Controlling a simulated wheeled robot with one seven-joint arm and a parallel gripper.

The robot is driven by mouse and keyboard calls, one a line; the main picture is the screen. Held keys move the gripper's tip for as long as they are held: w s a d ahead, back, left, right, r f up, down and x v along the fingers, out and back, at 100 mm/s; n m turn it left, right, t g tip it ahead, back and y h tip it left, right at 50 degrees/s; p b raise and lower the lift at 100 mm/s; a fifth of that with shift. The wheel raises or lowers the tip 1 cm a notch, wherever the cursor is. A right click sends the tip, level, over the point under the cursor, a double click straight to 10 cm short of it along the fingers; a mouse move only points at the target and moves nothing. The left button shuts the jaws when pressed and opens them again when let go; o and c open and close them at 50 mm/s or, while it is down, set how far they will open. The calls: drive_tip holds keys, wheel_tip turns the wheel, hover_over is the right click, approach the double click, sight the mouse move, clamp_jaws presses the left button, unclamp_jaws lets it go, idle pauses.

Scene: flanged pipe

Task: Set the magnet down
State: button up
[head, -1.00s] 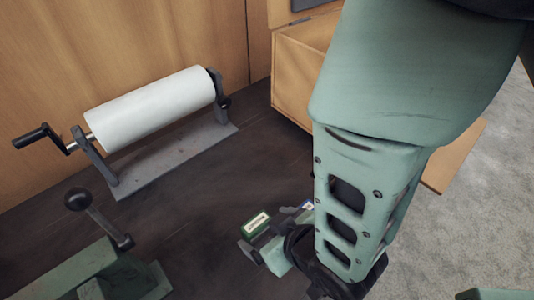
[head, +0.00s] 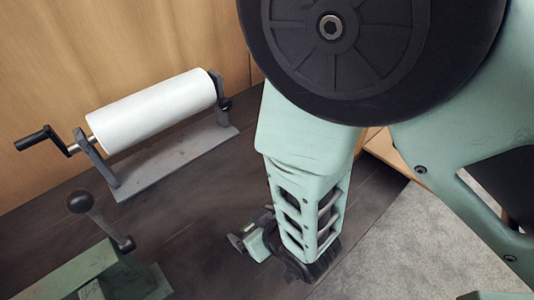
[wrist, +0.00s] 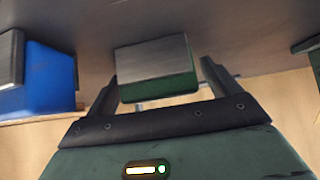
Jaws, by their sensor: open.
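The magnet, which looks like a green block with a grey metal face (wrist: 155,68), lies between the two fingers of my gripper (wrist: 160,85) in the wrist view. The fingers are open, with a clear gap on the magnet's right side; its left edge is close to the other finger. In the head view my gripper (head: 250,231) is low over the dark tabletop, and the magnet is mostly hidden by it. I cannot tell if the magnet touches the surface.
A white roll (head: 152,110) on a grey crank stand is at the back left. A green lever device (head: 95,272) stands at front left. The wrist view shows a blue block (wrist: 48,76) at left. Dark tabletop (head: 180,210) between roll and gripper is clear.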

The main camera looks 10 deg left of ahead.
drive_tip(key=shift+a+f, duration=0.1)
drive_tip(key=c, duration=1.3)
drive_tip(key=shift+c, duration=0.8)
drive_tip(key=shift+r, duration=0.2)
